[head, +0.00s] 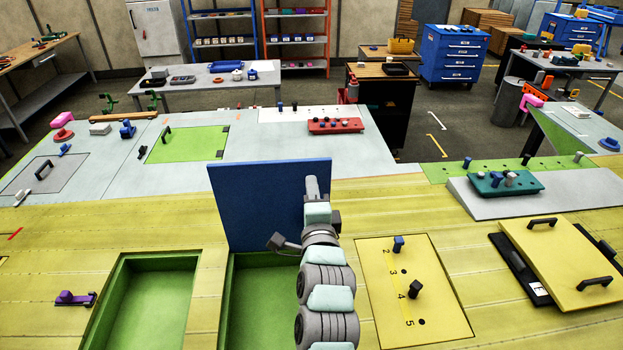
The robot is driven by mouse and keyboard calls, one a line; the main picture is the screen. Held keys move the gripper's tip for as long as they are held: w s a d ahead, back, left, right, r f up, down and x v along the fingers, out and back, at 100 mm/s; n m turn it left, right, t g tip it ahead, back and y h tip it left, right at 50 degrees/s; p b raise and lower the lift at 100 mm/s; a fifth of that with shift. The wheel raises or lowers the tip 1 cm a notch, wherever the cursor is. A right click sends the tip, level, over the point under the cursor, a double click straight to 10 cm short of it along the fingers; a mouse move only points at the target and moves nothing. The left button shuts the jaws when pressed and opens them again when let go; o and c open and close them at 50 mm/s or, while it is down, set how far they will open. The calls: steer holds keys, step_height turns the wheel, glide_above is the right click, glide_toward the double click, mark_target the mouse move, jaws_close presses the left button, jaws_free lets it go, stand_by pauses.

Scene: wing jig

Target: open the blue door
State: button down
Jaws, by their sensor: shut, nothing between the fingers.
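The blue door (262,200) stands raised, close to upright, at the far edge of a green-lined recess (258,310) in the yellow-green wing panel. Its broad face is toward me. My arm reaches up from the bottom over the recess. My gripper (312,186) is in front of the door's right part, near its right edge. It is shut with nothing in it. The fingertips are small and partly hidden by my wrist, so I cannot tell whether they touch the door. No handle on the door can be made out clearly.
Left of the recess is another open green recess (150,305) and a purple clamp (75,298). On the right are a yellow numbered plate (385,268) with knobs and a tilted yellow panel (570,265) with black handles. A green hatch (188,144) lies flat behind.

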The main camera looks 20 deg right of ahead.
steer(key=p+v, duration=0.2)
steer(key=v, duration=0.7)
steer(key=shift+d+r, duration=0.1)
